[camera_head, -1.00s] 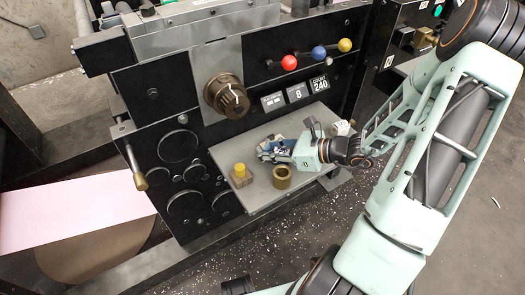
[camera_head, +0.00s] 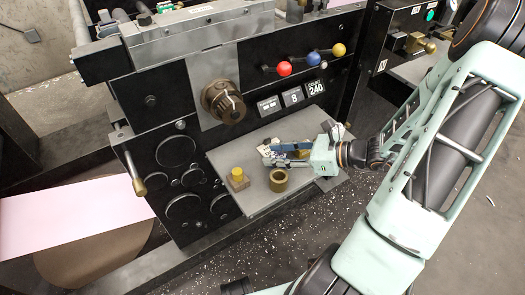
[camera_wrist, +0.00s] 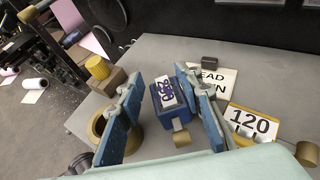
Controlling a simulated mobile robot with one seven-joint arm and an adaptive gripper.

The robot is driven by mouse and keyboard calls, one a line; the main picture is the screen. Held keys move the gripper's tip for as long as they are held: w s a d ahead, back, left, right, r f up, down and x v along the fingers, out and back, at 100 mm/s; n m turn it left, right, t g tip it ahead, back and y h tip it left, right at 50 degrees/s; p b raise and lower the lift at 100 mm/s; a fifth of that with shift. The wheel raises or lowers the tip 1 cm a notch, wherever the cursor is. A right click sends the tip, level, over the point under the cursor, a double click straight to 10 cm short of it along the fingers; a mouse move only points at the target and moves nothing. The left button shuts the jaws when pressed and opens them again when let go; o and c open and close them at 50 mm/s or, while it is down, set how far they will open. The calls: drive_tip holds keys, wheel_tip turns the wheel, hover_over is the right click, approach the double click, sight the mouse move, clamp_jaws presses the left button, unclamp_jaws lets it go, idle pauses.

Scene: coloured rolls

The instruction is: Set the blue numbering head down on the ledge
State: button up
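The blue numbering head (camera_wrist: 168,105), with white number wheels and a brass knob, sits on the grey ledge (camera_wrist: 190,50) in the wrist view. It stands between the two blue fingers of my gripper (camera_wrist: 157,92), with a clear gap to the left finger and a narrower gap to the right one. The gripper is open around it. In the head view my gripper (camera_head: 274,155) reaches in low over the ledge (camera_head: 240,205) from the right. The head is small there and partly hidden by the fingers.
A brass ring (camera_wrist: 122,132) stands close to the left finger. A yellow-knobbed block (camera_wrist: 102,75) is behind it. The ledge's far middle is bare.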

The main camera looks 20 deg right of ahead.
drive_tip(key=p+v, duration=0.1)
drive_tip(key=v, duration=0.5)
drive_tip(key=shift+s+d, duration=0.15)
